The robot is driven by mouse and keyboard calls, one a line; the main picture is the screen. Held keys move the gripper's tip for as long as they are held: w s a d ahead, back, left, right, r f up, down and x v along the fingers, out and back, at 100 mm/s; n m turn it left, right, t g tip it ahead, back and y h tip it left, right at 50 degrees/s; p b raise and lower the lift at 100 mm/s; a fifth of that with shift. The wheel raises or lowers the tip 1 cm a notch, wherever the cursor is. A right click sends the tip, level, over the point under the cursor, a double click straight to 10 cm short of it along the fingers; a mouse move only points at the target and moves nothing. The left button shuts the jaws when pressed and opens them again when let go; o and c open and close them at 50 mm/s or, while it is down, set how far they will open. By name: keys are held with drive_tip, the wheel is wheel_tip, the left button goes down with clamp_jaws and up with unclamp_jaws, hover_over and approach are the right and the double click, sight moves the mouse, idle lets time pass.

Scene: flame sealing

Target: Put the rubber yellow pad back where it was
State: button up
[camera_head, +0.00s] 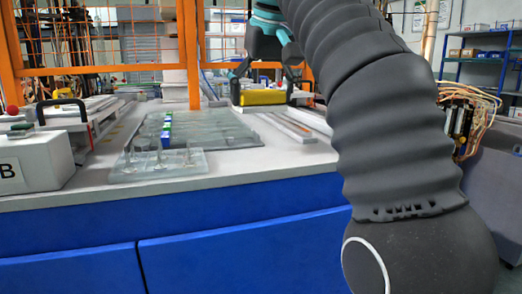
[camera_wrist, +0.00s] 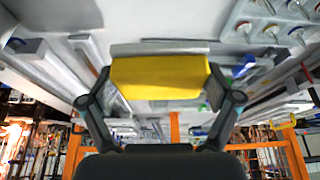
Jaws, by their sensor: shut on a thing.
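The yellow rubber pad (camera_wrist: 160,77) is a thick block in the middle of the wrist view, between the two fingers of my gripper (camera_wrist: 158,92). The fingers press on its left and right ends. A flat grey strip lies along its upper edge in that view; I cannot tell whether they touch. In the head view the pad (camera_head: 262,97) shows at the back of the white bench, below my gripper (camera_head: 265,75). Whether it rests on something or hangs just above the bench is unclear.
The white bench (camera_head: 235,169) carries a grey glass-like plate (camera_head: 215,130) and a clear rack (camera_head: 155,165) in front. Metal rails (camera_head: 288,126) run right of the plate. A white box with a black handle (camera_head: 35,160) stands left. An orange frame (camera_head: 193,55) rises behind.

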drive_tip(key=b, duration=0.4)
approach(259, 156)
drive_tip(key=x, duration=0.5)
drive_tip(key=shift+w+a+r, duration=0.1)
drive_tip(key=shift+w, duration=0.35)
drive_tip(key=shift+f, duration=0.65)
drive_tip(key=shift+f, duration=0.1)
drive_tip(key=shift+f, duration=0.1)
drive_tip(key=o, duration=0.8)
drive_tip(key=shift+o, duration=0.2)
drive_tip(key=shift+f+b, duration=0.15)
drive_tip(key=shift+b, duration=0.25)
drive_tip(key=p+v, duration=0.5)
drive_tip(key=v, duration=0.9)
